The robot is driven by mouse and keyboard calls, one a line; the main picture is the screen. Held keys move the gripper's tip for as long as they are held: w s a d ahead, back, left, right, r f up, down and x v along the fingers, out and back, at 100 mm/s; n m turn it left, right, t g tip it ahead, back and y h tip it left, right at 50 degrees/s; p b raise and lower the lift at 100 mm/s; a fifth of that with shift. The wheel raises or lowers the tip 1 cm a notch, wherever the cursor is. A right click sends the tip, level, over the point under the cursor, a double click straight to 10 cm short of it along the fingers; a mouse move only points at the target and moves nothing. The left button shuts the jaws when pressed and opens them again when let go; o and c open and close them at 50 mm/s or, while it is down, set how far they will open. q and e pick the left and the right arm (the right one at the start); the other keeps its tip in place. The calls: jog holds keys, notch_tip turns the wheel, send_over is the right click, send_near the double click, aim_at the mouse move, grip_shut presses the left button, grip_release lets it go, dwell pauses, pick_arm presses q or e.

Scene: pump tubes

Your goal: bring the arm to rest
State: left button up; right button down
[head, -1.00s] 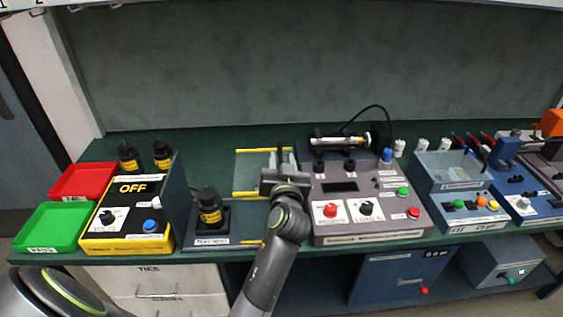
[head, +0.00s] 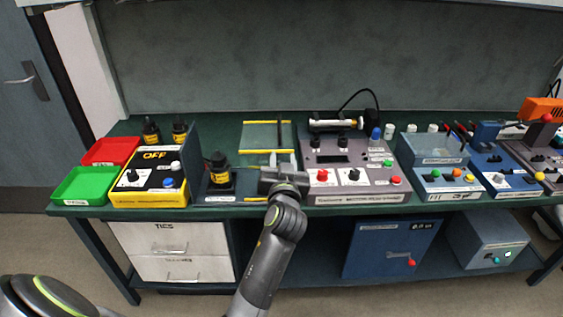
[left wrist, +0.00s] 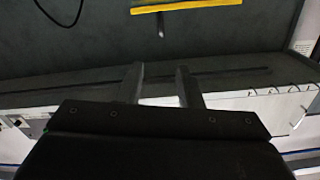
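My left gripper (head: 283,160) is over the front part of the bench, just left of the grey control box with red, green and black controls. In the left wrist view the two fingers of my left gripper (left wrist: 161,84) stand apart with nothing between them. The gripper is empty and touches nothing that I can see. A thin dark peg (left wrist: 160,25) and a yellow strip (left wrist: 186,6) lie beyond the fingers. My right gripper is in neither view.
The grey control box (head: 352,160) stands close to the right. A black bottle with a yellow label (head: 219,168) stands in a holder at the left. Green (head: 60,190) and red (head: 112,149) trays sit at the far left. A yellow-edged mat (head: 262,136) is clear behind.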

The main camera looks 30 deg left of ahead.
pick_arm(q)
notch_tip(320, 180, down, 24)
jog(key=s+m+g+h, duration=0.2)
jog(key=m+g+h, duration=0.1)
jog(key=g+h, duration=0.1)
jog(key=s+f+m+g+h, duration=0.1)
jog(key=s+f+g, duration=0.1)
jog(key=s+f, duration=0.45)
jog(key=s+f+g+h, duration=0.1)
jog(key=s+f, duration=0.2)
jog(key=f, duration=0.7)
jog(key=s+a+f+g, duration=0.2)
jog(key=s+f+g, duration=0.1)
jog(key=s+f, duration=1.1)
jog(key=s+a+f+g, duration=0.1)
jog(key=s+f+g, duration=0.1)
jog(key=s, duration=1.1)
jog(key=s+f+n+g+h, duration=0.1)
jog(key=s+f, duration=0.4)
jog(key=s, duration=0.8)
jog(key=shift+s+a+g, duration=0.3)
jog(key=shift+a+g, duration=0.1)
jog(key=shift+g, duration=0.4)
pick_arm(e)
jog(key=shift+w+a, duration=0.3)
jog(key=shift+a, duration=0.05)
